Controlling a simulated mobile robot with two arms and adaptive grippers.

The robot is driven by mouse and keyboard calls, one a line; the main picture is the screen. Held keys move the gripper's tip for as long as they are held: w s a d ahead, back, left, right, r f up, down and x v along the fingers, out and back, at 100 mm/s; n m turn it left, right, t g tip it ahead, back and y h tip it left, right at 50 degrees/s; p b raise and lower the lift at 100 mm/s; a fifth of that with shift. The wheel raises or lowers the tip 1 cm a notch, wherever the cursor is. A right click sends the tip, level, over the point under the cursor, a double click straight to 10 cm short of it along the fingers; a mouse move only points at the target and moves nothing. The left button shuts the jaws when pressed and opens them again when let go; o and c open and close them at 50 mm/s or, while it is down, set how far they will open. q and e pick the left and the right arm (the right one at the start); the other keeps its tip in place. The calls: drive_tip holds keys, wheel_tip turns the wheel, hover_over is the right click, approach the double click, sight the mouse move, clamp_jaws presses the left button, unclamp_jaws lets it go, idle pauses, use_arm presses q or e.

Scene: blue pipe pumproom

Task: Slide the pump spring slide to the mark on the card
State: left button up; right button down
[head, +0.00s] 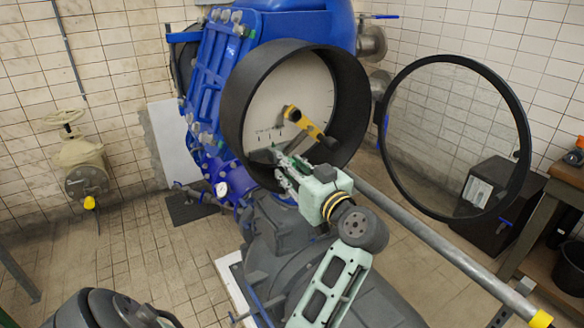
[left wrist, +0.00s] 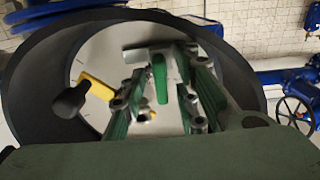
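A round black housing (head: 346,75) holds a pale card (head: 290,85) with small dark marks on its lower left. A yellow lever with a dark knob (head: 308,124) stands out from the card; it also shows in the left wrist view (left wrist: 97,86). My left gripper (head: 272,158) reaches into the lower part of the housing, below the lever. In the left wrist view its two green-padded fingers (left wrist: 160,105) are apart, with a green piece (left wrist: 160,78) between them and a grey bar beyond. I cannot tell whether they touch it, or which part is the slide. My right gripper is out of view.
A glass door with a black ring (head: 388,108) stands open at the right. A grey pipe (head: 425,232) with a yellow end runs to the lower right. Blue pump casing (head: 280,30) lies behind the housing. Tiled floor (head: 130,255) is clear at the left.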

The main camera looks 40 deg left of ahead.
use_arm(q)
wheel_tip(320, 180, up, 10)
drive_tip(key=shift+f, duration=0.2)
idle(0.6)
